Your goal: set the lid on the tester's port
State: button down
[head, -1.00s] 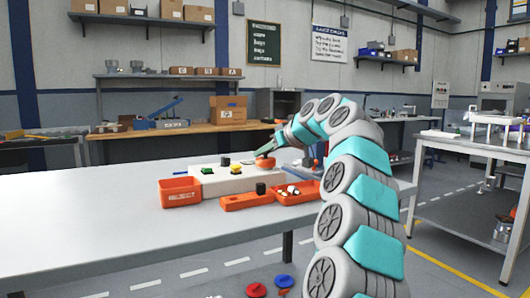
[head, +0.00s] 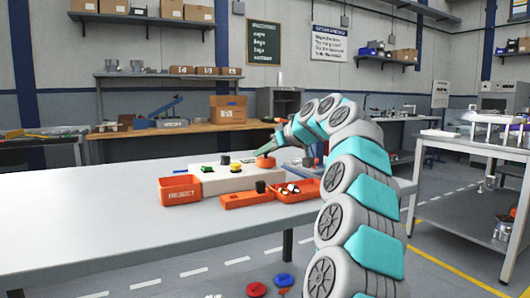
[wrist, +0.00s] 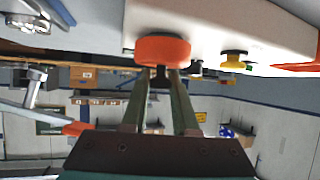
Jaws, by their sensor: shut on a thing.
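The tester appears to be the pale block (head: 232,180) on the long grey table in the head view; it fills the top of the upside-down wrist view (wrist: 225,22). An orange round lid (head: 265,161) is at its right end. My gripper (head: 270,147) comes down from above the lid. In the wrist view, my gripper (wrist: 160,80) is shut on the lid's dark knob, with the orange lid (wrist: 162,50) just beyond the fingertips against the block's face. The port is hidden, and I cannot tell whether the lid rests on it.
Black (head: 225,160), green (head: 207,169) and yellow (head: 236,168) knobbed pieces sit on the block. An orange reject bin (head: 180,190), a flat orange holder (head: 240,201) and an orange tray (head: 300,197) with small parts stand in front. The left table is clear.

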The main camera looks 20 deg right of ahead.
jog(key=shift+f, duration=0.2)
dwell(0.4)
jog(key=shift+c, duration=0.6)
grip_release()
jog(key=shift+r, duration=0.15)
dwell(0.3)
jog(key=shift+r+p, duration=3.25)
jog(key=shift+r, duration=0.7)
jog(key=shift+f, duration=0.1)
